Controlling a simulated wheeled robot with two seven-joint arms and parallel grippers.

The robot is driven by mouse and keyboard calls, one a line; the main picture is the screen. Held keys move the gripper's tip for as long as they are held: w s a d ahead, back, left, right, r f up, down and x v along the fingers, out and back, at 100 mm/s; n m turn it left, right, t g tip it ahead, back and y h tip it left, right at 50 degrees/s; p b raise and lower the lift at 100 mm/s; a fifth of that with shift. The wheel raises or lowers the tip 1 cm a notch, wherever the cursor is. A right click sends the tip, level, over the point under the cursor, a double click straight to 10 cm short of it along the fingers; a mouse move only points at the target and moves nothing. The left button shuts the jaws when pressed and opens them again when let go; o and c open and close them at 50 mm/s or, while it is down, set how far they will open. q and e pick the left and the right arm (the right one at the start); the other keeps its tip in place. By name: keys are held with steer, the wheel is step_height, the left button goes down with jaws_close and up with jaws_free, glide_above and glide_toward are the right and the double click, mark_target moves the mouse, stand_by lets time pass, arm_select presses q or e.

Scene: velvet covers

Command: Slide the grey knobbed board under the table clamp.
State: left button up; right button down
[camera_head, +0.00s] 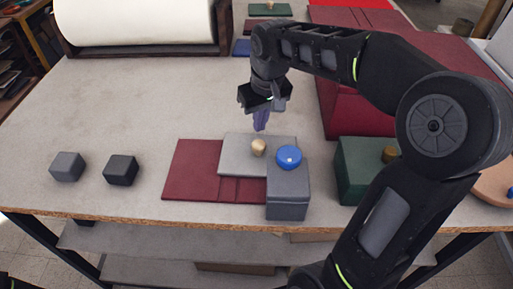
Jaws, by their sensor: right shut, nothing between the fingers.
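The grey knobbed board (237,155) is a flat light-grey plate with a pale wooden knob (258,147). It lies on a dark red velvet cover (195,170) near the table's front edge. The table clamp (287,192) is a grey block with a round blue knob (289,157) on top, at the front edge. It hides the board's front right corner; I cannot tell whether the board passes under its jaw or only behind it. My right gripper (261,124) points down, shut and empty, just behind the wooden knob and apart from it. My left gripper is out of view.
Two dark blocks (67,167) (121,170) stand on the table (130,110) at left. A green block (358,170) with a brass-coloured knob stands right of the clamp. Red velvet pieces (350,110) lie behind it. A white roll (135,22) is at the back left. The table's left middle is clear.

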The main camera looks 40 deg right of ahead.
mark_target(258, 137)
steer(key=shift+s+a, duration=0.1)
steer(key=shift+s, duration=0.05)
steer(key=shift+s+a, duration=0.25)
stand_by(0.6)
steer(key=shift+s+a+b, duration=0.3)
steer(key=shift+s, duration=0.1)
steer(key=shift+s, duration=0.1)
steer(key=shift+s+a, duration=0.3)
steer(key=shift+s, duration=0.1)
stand_by(0.4)
steer(key=shift+s+a, duration=0.3)
steer(key=shift+s+a+b, duration=0.1)
steer(key=shift+b, duration=0.2)
